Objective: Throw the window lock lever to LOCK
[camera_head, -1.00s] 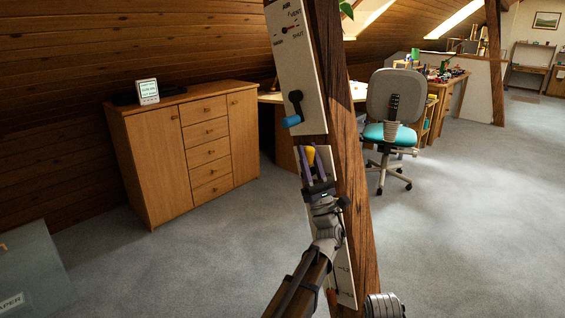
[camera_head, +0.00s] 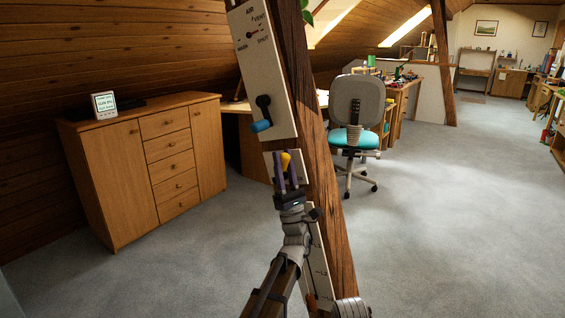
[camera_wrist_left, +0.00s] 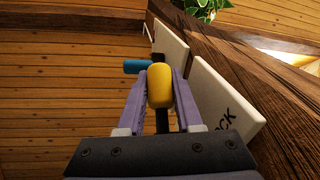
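My right gripper is not in view.
An upper plate (camera_head: 259,82) marked AIR, VENT and SHUT carries a lever with a blue handle (camera_head: 261,126), just above my gripper. The timber post (camera_head: 310,130) stands close behind. A cabinet (camera_head: 150,165) and an office chair (camera_head: 356,125) stand farther back on open carpet.

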